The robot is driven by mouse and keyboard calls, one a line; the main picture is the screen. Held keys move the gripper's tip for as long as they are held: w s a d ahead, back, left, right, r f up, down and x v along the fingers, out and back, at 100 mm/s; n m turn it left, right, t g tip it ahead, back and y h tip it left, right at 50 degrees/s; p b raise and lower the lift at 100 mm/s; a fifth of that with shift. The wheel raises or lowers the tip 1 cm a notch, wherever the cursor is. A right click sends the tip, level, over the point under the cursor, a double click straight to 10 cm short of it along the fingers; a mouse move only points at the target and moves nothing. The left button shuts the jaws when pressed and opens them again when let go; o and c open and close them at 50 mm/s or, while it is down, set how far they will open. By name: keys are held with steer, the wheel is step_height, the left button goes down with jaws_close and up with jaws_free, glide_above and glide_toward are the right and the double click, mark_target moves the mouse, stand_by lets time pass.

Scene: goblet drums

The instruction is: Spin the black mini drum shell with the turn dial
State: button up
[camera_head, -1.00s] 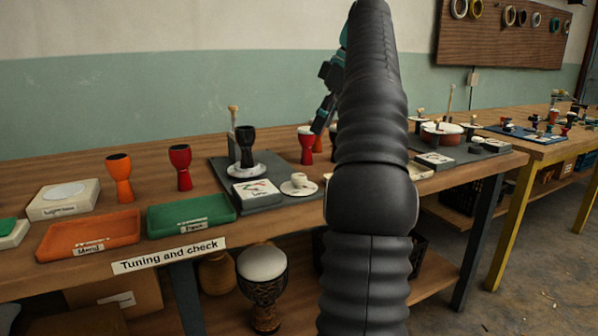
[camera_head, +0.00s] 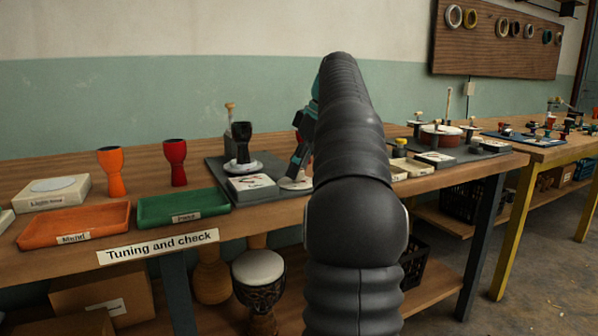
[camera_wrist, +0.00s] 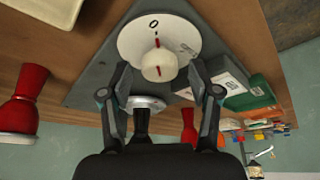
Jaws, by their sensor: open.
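The black mini drum shell (camera_head: 241,142) stands upright on a white round turntable (camera_head: 243,167) on a dark grey base. In the wrist view, the shell (camera_wrist: 142,121) shows beyond the dial, partly hidden by my gripper. The turn dial is a white disc (camera_head: 290,184) in front of the shell, its knob hidden in the head view. In the wrist view, the pale dial knob (camera_wrist: 158,66) with a red mark sits on the disc marked 0 (camera_wrist: 128,42). My gripper (camera_wrist: 159,70) is open, one finger on each side of the knob; I cannot tell whether either touches it.
A white-topped box (camera_head: 252,188) stands left of the dial. Orange (camera_head: 110,172) and red (camera_head: 175,162) shells stand farther left, behind an orange tray (camera_head: 75,222) and a green tray (camera_head: 183,207). Another red shell (camera_wrist: 188,128) shows in the wrist view.

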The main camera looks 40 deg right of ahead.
steer(key=shift+f, duration=0.1)
steer(key=c, duration=1.1)
steer(key=m, duration=0.2)
steer(key=m+h+p, duration=0.1)
steer(key=m, duration=0.1)
steer(key=shift+a+m+t+h, duration=0.2)
steer(key=shift+m+t+h, duration=0.1)
steer(key=shift+m, duration=0.1)
steer(key=m+h+p, duration=0.2)
steer(key=m, duration=0.3)
steer(key=shift+a+p, duration=0.1)
steer(key=shift+p, duration=0.3)
steer(key=m+h+p, duration=0.1)
steer(key=m, duration=0.2)
steer(key=m+g+p, duration=0.1)
steer(key=m+p, duration=0.1)
steer(key=shift+w+m+h, duration=0.1)
steer(key=shift+m+h, duration=0.3)
steer(key=shift+m+g+h+p, duration=0.4)
steer(key=shift+m+g+p, duration=0.45)
steer(key=shift+m, duration=1.15)
